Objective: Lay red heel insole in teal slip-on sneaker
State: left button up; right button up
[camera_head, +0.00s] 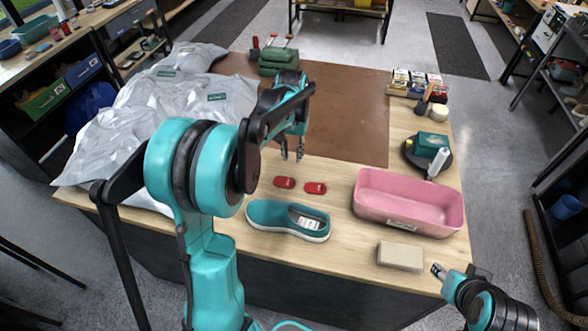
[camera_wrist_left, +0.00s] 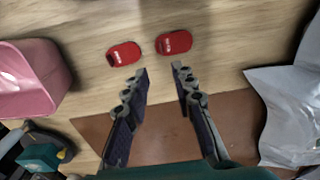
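Two red heel insoles lie side by side on the wooden tabletop, a left one (camera_head: 285,182) and a right one (camera_head: 315,188). They also show in the left wrist view, where the picture is turned round, at its upper middle (camera_wrist_left: 173,42). The teal slip-on sneaker (camera_head: 265,214) rests upright in front of them, with a grey-white printed patch inside its opening. My left gripper (camera_head: 291,155) is open and empty, pointing down just behind the insoles; its two fingers are apart in the wrist view (camera_wrist_left: 162,70). My right gripper (camera_head: 438,271) is at the front right corner; its opening is unclear.
A pink bin (camera_head: 372,212) stands right of the insoles, with a beige block (camera_head: 401,256) in front of it. A brown mat (camera_head: 355,130) covers the table's back. Crumpled grey-white sheeting (camera_head: 115,130) lies at left. Brushes, a bottle and small boxes line the right edge.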

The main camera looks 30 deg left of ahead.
pick_arm(q)
jog(key=s+d+r+m+t, duration=0.1)
jog(key=s+d+r+t, duration=0.2)
jog(key=s+d+r, duration=0.6)
jog(key=s+d+f+t, duration=0.1)
jog(key=s+f+t, duration=0.1)
jog(key=s, duration=0.3)
jog(key=s+d+f+m+t, duration=0.1)
jog(key=s+d+f+t, duration=0.1)
jog(key=s, duration=0.3)
jog(key=shift+s+d+f+m, duration=0.2)
jog(key=shift+d+m, duration=0.1)
notch_tip(320, 180, down, 7)
jog(key=b, duration=0.6)
jog(key=shift+r+b, duration=0.15)
jog(key=shift+b, duration=0.25)
